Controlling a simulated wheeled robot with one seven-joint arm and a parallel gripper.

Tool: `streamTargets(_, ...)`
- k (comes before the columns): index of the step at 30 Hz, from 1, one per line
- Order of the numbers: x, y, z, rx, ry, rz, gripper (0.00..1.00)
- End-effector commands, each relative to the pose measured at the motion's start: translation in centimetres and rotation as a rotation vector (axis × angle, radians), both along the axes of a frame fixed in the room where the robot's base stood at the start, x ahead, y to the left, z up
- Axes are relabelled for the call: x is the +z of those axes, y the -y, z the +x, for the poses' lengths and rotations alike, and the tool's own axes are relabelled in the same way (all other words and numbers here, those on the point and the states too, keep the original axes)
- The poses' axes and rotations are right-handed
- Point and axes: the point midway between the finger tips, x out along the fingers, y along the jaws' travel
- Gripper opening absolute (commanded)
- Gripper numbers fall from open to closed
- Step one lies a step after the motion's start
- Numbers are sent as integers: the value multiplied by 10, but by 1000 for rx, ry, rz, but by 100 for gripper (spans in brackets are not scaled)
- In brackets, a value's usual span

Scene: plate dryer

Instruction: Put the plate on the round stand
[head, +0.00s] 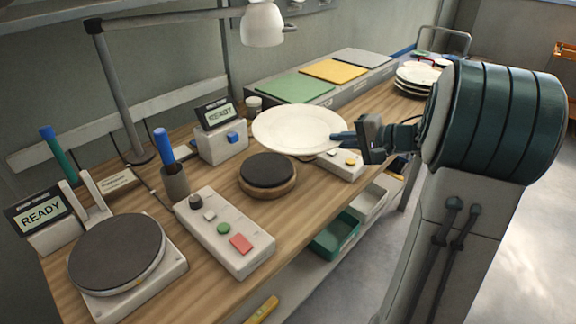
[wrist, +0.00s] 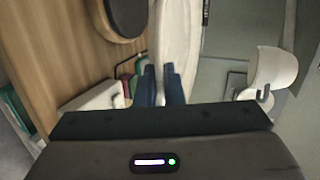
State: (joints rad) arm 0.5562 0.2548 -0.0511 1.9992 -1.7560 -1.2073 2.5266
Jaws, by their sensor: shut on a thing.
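The white plate (head: 296,127) is in my gripper, held by its right edge, roughly level in the head view. My gripper (head: 338,139) is shut on its rim with blue fingers. In the wrist view the plate (wrist: 178,40) shows edge-on between the fingers (wrist: 162,82). The round stand (head: 268,171), with a dark top and wooden base, stands on the bench in front of the plate in the head view. Its top is bare. The stand also shows at the top of the wrist view (wrist: 126,14), left of the plate and apart from it.
A button panel (head: 224,232) and a larger dark disc device (head: 117,254) are at the left. A display box (head: 221,143) stands behind the stand. A lamp (head: 262,25) hangs above. Stacked plates (head: 417,78) sit at the back right. Another small panel (head: 340,163) is right of the stand.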

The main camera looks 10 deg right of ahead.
Motion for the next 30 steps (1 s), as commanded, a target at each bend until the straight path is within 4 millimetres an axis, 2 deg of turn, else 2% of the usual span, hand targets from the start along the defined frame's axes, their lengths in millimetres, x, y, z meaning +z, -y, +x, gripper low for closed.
streamTargets(1, -8, -14, 2, 6, 1, 4, 0)
streamTargets(6, -31, -49, 8, 5, 1, 3, 0)
streamTargets(12, -49, -81, 15, 4, 3, 2, 0)
streamTargets(19, -58, -91, 17, 1, 2, 2, 0)
streamTargets(27, -93, -91, 17, 1, 1, 3, 0)
streamTargets(30, -95, -91, 17, 1, 3, 2, 0)
